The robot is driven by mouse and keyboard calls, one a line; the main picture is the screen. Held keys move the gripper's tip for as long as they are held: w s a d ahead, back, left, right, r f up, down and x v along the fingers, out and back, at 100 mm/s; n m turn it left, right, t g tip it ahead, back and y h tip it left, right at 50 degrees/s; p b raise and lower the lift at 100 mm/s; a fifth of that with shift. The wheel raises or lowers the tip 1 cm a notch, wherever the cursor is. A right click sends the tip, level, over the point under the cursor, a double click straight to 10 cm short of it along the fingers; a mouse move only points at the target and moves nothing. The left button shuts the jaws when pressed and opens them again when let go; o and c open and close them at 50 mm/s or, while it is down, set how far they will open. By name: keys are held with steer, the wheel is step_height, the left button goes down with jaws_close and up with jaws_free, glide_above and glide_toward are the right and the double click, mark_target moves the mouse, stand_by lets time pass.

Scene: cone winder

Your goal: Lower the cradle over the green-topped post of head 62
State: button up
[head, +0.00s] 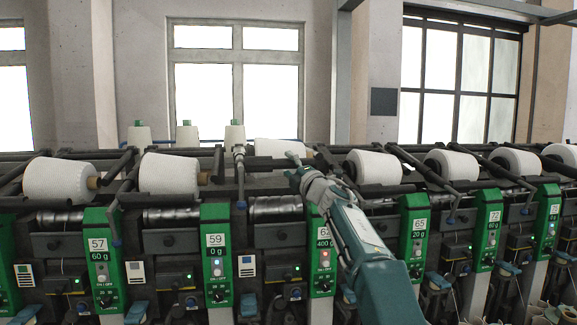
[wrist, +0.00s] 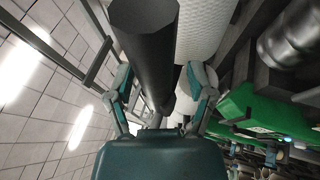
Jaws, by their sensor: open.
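The green-topped post of head 62 (head: 323,265) stands below my forearm, with its number partly covered and a 400 g label showing. A white yarn package (head: 280,149) sits above that head, raised compared with its neighbours. The dark cradle bar (head: 266,164) crosses in front of it. My gripper (head: 300,178) is at the bar's right end. In the wrist view a thick dark bar (wrist: 146,45), seemingly part of the cradle, runs between the spread fingers of my gripper (wrist: 163,82). Contact cannot be told. The white package (wrist: 205,28) lies beside it.
Head 59's green post (head: 216,255) is to the left and head 65's post (head: 413,240) to the right. Other yarn packages (head: 168,174) sit along the row. In the wrist view a green post top (wrist: 255,108) and a metal drum (wrist: 290,40) are at the right.

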steer(key=shift+w+d+r, duration=0.2)
steer(key=shift+w+d, duration=0.05)
steer(key=shift+d, duration=0.1)
steer(key=shift+a, duration=0.25)
jaws_close()
steer(key=shift+f, duration=0.1)
steer(key=shift+f, duration=0.1)
step_height(320, 180, down, 8)
steer(key=w+y, duration=0.1)
steer(key=shift+n+t, duration=0.4)
steer(key=shift+a, duration=0.1)
